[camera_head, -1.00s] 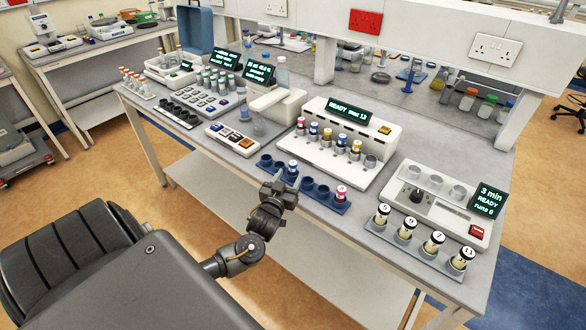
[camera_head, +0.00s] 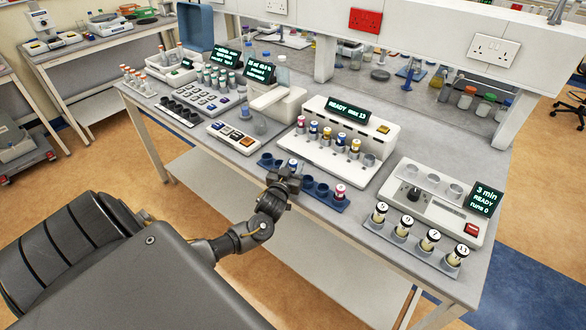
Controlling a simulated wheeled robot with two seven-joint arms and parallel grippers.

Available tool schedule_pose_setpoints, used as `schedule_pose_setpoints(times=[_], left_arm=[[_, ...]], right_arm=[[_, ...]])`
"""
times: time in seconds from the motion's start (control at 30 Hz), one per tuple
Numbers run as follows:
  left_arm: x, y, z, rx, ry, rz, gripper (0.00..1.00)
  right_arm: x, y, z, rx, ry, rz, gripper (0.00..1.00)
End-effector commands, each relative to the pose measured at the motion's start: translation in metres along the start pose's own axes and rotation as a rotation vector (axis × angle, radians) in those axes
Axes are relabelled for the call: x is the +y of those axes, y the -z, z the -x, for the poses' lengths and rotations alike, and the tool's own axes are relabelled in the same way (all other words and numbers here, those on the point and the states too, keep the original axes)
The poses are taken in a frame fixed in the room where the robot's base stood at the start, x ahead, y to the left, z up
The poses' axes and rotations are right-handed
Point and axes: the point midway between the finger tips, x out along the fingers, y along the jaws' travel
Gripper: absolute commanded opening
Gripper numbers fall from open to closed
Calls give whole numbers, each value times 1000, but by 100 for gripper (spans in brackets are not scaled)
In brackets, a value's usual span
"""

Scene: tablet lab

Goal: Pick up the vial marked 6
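No vial's number 6 can be made out. My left gripper (camera_head: 286,178) is over the front of the blue rack, just in front of the blue-capped vial, hiding part of the rack. Whether its fingers are open or touch the vial is unclear. My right gripper is not in view.
Several white-topped vials (camera_head: 401,229), with odd-looking numbers such as 9, 7 and 11, stand in a grey rack (camera_head: 412,247) at front right. A timer machine (camera_head: 420,200) stands behind them. A button panel (camera_head: 232,139) lies left of the blue rack. Bare bench (camera_head: 368,200) lies right of it.

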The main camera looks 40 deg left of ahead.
Motion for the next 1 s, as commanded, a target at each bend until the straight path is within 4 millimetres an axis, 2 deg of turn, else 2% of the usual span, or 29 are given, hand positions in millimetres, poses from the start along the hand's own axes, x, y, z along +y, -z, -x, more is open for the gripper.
schedule_pose_setpoints(times=[0.03, 0.23, 0.47, 0.63, 0.8, 0.87, 1.0], left_arm=[[0, 0, 0, 0, 0, 0, 30], [0, 0, 0, 0, 0, 0, 4], [0, 1, 0, 1, 0, 0, 4], [-1, 9, 0, 2, 1, 1, 4], [0, 32, 0, 4, -1, 0, 4], [1, 38, 8, 2, -1, 3, 4], [5, 65, 31, 4, -2, 5, 4]], right_arm=[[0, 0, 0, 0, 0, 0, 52], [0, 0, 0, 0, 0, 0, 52], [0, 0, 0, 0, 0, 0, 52], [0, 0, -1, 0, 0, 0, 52], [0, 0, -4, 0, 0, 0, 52], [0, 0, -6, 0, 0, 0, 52], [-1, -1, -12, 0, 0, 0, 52]])
